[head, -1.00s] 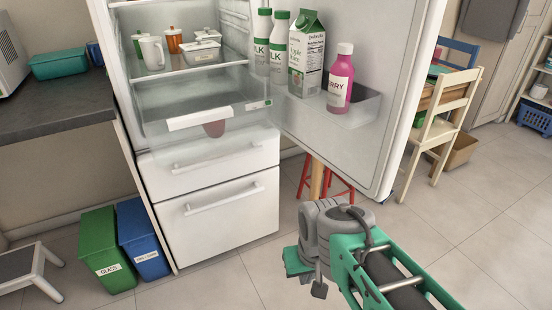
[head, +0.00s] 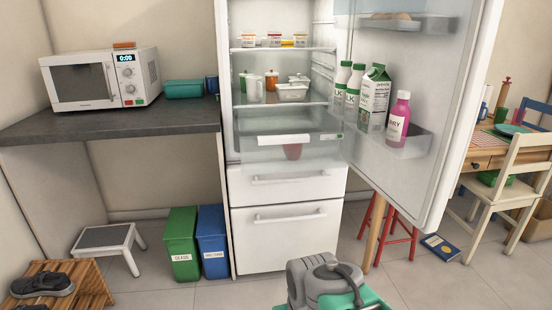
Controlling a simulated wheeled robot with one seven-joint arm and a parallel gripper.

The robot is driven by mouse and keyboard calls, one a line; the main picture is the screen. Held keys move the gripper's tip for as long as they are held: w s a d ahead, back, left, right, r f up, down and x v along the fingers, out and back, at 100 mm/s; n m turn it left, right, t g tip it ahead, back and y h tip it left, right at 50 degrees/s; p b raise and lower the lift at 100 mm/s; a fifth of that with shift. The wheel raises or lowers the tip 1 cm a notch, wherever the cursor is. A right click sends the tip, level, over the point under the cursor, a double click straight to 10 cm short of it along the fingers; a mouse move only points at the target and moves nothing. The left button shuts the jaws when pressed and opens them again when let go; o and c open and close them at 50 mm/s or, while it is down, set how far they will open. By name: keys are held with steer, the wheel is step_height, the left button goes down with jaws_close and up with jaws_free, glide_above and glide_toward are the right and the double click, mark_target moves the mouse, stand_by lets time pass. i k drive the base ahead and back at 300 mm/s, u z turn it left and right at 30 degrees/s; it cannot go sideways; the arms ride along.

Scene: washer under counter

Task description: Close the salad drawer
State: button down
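The salad drawer (head: 262,153) is the clear bin low in the open fridge, above the white freezer drawers. It has a white strip (head: 284,139) on its front and appears pulled out part of the way. A reddish item (head: 292,151) shows through its front. Grey and green parts of my arm rise at the bottom edge of the head view, in front of and below the fridge. My gripper's fingers are not visible, and nothing of mine touches the drawer in view.
The open fridge door (head: 430,130) stands to the right, carrying bottles and a carton (head: 375,98). A red stool (head: 388,230) is behind it. Green (head: 181,245) and blue (head: 212,243) bins and a step stool (head: 107,240) stand left. Floor before the fridge is mostly clear.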

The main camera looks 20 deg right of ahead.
mark_target(288, 139)
steer(key=u, duration=0.6)
steer(key=i, duration=0.95)
steer(key=z, duration=1.4)
